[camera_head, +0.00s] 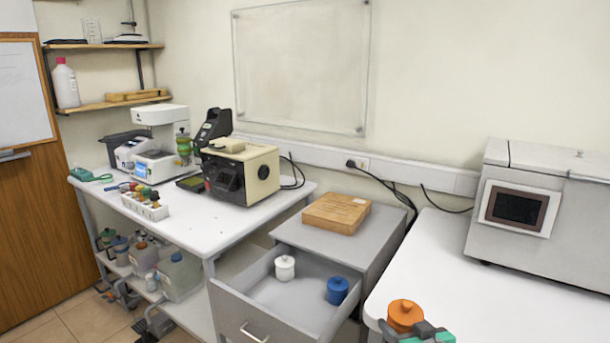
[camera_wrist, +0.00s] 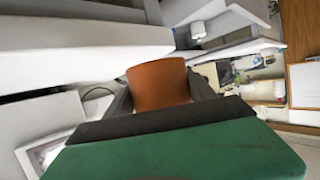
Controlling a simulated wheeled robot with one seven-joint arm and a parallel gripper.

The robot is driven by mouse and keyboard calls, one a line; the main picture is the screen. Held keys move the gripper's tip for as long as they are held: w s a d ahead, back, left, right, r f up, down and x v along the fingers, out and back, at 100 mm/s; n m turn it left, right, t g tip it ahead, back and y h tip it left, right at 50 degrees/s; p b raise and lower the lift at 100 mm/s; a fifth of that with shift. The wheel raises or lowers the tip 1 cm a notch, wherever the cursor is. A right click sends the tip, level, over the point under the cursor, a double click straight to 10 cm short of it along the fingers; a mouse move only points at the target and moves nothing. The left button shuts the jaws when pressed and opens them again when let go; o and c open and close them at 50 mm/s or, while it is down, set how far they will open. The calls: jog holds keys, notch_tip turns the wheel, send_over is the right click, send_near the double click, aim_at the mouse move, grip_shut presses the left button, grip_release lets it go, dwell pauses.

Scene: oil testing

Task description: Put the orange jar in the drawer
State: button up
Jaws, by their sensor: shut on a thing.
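The orange jar (camera_head: 405,314) is at the bottom of the head view, right of the open drawer and in front of the white table's near edge. My gripper (camera_head: 418,333), with green parts, is shut on it. In the wrist view the orange jar (camera_wrist: 158,86) sits between the dark fingers of my gripper (camera_wrist: 160,100). The drawer (camera_head: 276,308) of the grey cabinet is pulled out. Inside it stand a white jar (camera_head: 285,267) at the back left and a blue jar (camera_head: 337,290) at the right. The front middle of the drawer is bare.
A wooden box (camera_head: 337,213) lies on the grey cabinet top (camera_head: 310,243). A white table (camera_head: 470,262) with a grey machine (camera_head: 545,205) stands to the right. A white bench (camera_head: 190,226) with instruments stands to the left.

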jog(key=a+r+n+y, duration=0.1)
jog(key=a+n+y, duration=0.1)
jog(key=a, duration=0.6)
jog(key=d+f+m+h, duration=0.1)
jog(key=d+m+h, duration=0.1)
jog(key=d, duration=0.1)
jog(key=d+f+m+h, duration=0.1)
jog(key=d+m+h, duration=0.1)
jog(key=d, duration=0.2)
jog(key=s+d+f+m+h, duration=0.1)
jog(key=d+f+h, duration=0.1)
jog(key=d, duration=0.2)
jog(key=shift+d+f+m, duration=0.1)
jog(key=shift+d+m, duration=0.05)
jog(key=shift+m, duration=0.25)
jog(key=a+r+n+y, duration=0.2)
jog(key=a+r, duration=0.4)
jog(key=a, duration=0.5)
jog(key=shift+w+a, duration=0.15)
jog(key=shift+w, duration=0.3)
